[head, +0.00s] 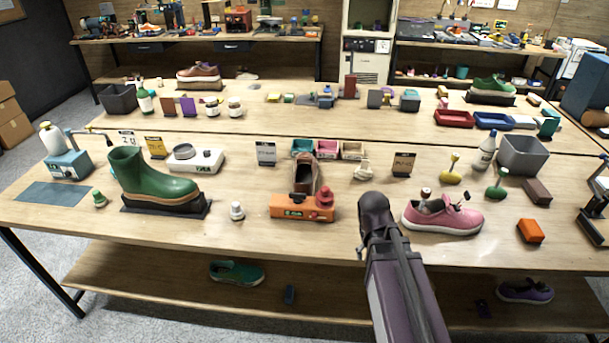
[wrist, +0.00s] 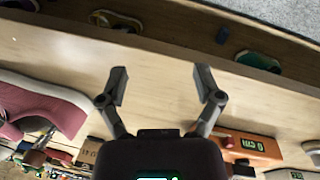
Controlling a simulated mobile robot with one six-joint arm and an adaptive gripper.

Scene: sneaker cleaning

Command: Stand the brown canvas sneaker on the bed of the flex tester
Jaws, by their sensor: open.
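A brown sneaker (head: 306,174) with its toe pointing away is directly behind the orange tester (head: 290,207) on the near table. The tester's body hides the lower part of the shoe, so I cannot tell whether it rests on the tester or on the tabletop. The tester has a red knob and a small display; in the wrist view its orange body (wrist: 236,146) shows at lower right. My gripper (wrist: 162,84) is open and empty over bare wood near the table's front edge, between the tester and a pink sneaker. The brown sneaker is not recognisable in the wrist view.
The pink sneaker (head: 444,217) stands right of my arm, and it also shows in the wrist view (wrist: 42,108). A green boot (head: 150,180) stands on a black base at left. A white knob-shaped piece (head: 237,211) is left of the tester. Small bins (head: 328,149) are behind the brown sneaker.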

